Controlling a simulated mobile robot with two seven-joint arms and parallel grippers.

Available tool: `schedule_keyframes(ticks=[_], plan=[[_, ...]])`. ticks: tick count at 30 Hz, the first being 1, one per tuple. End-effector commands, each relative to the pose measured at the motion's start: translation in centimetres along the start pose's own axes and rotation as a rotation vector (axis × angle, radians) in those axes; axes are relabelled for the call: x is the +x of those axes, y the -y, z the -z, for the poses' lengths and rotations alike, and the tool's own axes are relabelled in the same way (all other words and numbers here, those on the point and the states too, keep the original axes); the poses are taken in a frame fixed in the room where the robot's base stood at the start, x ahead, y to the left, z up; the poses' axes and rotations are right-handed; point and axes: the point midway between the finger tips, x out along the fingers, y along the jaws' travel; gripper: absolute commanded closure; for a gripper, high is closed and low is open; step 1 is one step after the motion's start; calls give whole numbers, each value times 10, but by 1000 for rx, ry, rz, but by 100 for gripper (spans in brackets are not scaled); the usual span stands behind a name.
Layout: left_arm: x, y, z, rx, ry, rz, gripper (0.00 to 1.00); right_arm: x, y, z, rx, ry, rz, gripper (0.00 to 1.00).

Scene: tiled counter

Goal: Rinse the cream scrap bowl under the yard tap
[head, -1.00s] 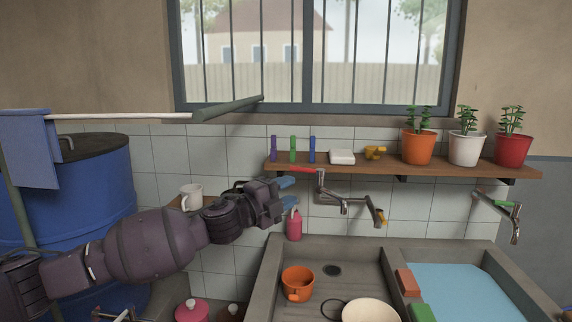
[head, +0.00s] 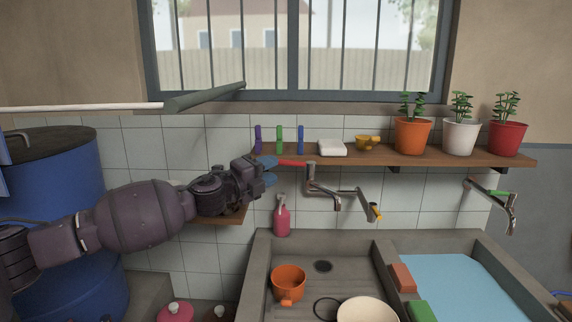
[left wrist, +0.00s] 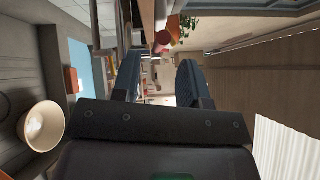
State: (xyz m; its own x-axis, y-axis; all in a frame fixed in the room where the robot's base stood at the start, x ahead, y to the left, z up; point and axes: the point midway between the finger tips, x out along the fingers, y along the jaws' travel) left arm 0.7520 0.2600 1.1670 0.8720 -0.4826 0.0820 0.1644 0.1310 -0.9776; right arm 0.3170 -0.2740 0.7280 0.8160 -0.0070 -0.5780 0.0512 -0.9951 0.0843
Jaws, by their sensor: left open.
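The cream bowl (head: 367,311) sits in the left basin of the sink, cut off by the bottom edge of the head view. It also shows in the left wrist view (left wrist: 42,127), where it looks empty. A metal tap (head: 322,195) with a red lever (head: 296,163) is on the tiled wall above that basin. Its jointed spout ends in a yellow-orange tip right of the lever. My left gripper (head: 269,171) is open, its blue fingertips just left of the red lever. I cannot tell whether they touch it. My right gripper is out of view.
An orange mug (head: 288,282) stands in the left basin. Blue water (head: 455,285) fills the right one. A green-handled tap (head: 495,193) is at the right. A shelf (head: 380,156) with pots runs above the taps; a pink bottle (head: 282,220) stands below my gripper.

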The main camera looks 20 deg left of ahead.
Motion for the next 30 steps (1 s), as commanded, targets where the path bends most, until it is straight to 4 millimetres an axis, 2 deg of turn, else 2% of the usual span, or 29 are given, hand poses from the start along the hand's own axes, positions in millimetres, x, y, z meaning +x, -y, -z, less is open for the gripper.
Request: schedule_keyframes(ticks=[6, 12, 25, 30], plan=[[32, 0, 1, 0, 0, 1, 60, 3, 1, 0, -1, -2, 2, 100], [52, -1, 0, 0, 0, 0, 60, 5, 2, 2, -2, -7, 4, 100], [59, 1, 0, 0, 0, 1, 60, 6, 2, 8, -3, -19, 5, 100], [59, 0, 0, 0, 0, 1, 84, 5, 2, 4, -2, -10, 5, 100]])
